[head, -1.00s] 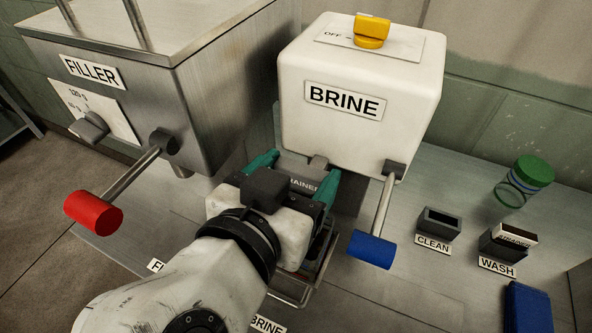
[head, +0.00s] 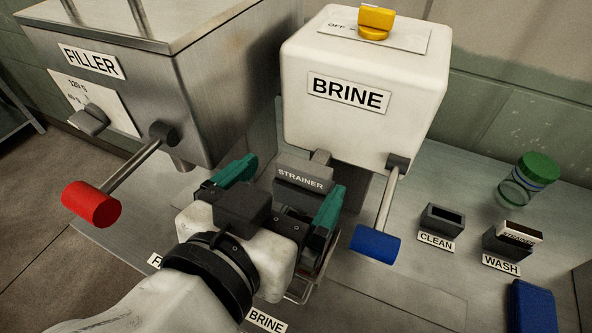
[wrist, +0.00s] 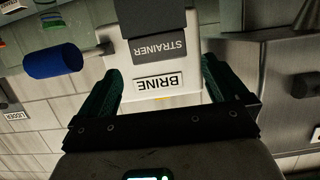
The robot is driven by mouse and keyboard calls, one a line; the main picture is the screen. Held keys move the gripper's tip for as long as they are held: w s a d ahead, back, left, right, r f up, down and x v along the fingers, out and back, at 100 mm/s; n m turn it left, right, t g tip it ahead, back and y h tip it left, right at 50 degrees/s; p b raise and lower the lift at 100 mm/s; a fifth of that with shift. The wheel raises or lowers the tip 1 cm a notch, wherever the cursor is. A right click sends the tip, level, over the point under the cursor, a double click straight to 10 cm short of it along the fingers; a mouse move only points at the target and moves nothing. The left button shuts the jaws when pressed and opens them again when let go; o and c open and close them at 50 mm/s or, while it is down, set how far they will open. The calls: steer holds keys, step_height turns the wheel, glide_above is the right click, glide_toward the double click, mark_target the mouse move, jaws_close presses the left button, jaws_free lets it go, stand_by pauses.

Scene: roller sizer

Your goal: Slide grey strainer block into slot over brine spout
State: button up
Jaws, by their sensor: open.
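The grey strainer block (head: 303,179), labelled STRAINER, sits under the front of the white BRINE box (head: 362,95), at the small grey spout fitting (head: 321,157). It stays up with no finger closed on it. How deep it sits in the slot is hidden. My gripper (head: 284,190) is open, its teal fingers spread to either side and drawn back in front of the block. In the wrist view the strainer block (wrist: 160,46) shows upside down beyond and between the open fingers (wrist: 160,72), with clear gaps on both sides.
The blue-handled lever (head: 376,244) hangs close to the right finger. The FILLER box with its red lever (head: 92,204) stands left. At right are the CLEAN holder (head: 442,222), empty, the WASH holder (head: 503,247) with another strainer block, a green-lidded jar (head: 534,170) and a blue item (head: 530,305).

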steer(key=v, duration=0.7)
steer(key=shift+s, duration=0.1)
stand_by(0.4)
